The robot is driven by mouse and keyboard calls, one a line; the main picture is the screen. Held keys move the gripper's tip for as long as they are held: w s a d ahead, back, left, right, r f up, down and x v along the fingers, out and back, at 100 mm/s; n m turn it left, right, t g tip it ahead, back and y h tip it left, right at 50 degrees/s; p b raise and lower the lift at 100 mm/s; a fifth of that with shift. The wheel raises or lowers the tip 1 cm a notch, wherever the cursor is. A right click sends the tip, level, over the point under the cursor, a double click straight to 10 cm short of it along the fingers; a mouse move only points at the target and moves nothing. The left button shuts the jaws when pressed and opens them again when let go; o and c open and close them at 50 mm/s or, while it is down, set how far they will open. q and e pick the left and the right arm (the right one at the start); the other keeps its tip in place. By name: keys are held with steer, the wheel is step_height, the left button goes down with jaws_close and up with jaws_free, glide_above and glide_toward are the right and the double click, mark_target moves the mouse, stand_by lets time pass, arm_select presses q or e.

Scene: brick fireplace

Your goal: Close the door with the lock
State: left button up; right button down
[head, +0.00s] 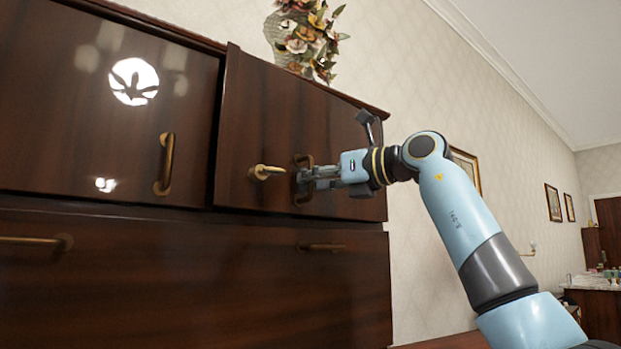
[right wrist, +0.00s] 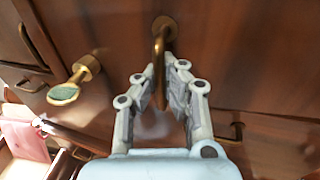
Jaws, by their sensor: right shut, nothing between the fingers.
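The dark wooden door (head: 262,110) is the upper right door of a cabinet. Its left edge stands out from the cabinet front, so it looks slightly ajar. A brass lock piece (head: 265,172) sticks out from it, left of a curved brass handle (head: 304,190). My right gripper (head: 303,177) is at the handle, shut with nothing held. In the right wrist view its fingertips (right wrist: 167,72) lie close to the handle (right wrist: 159,45), partly overlapping it; I cannot tell whether they touch. The lock piece (right wrist: 72,83) is left of them. My left gripper is not in view.
The left cabinet door (head: 110,120) has its own brass handle (head: 166,163). A wide lower front (head: 180,290) with brass handles is beneath. A flower vase (head: 290,42) stands on top. Open room lies to the right of the cabinet.

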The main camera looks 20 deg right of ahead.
mark_target(298, 198)
steer(key=shift+w, duration=0.1)
steer(key=p+x, duration=0.1)
steer(key=x, duration=0.2)
steer(key=shift+w+r, duration=0.15)
steer(key=shift+w, duration=0.1)
steer(key=c, duration=1.9)
jaws_free()
steer(key=o, duration=0.5)
steer(key=shift+s+d, duration=0.15)
steer(key=shift+d, duration=0.05)
steer(key=shift+a, duration=0.1)
steer(key=v, duration=1.2)
steer(key=shift+f, duration=0.2)
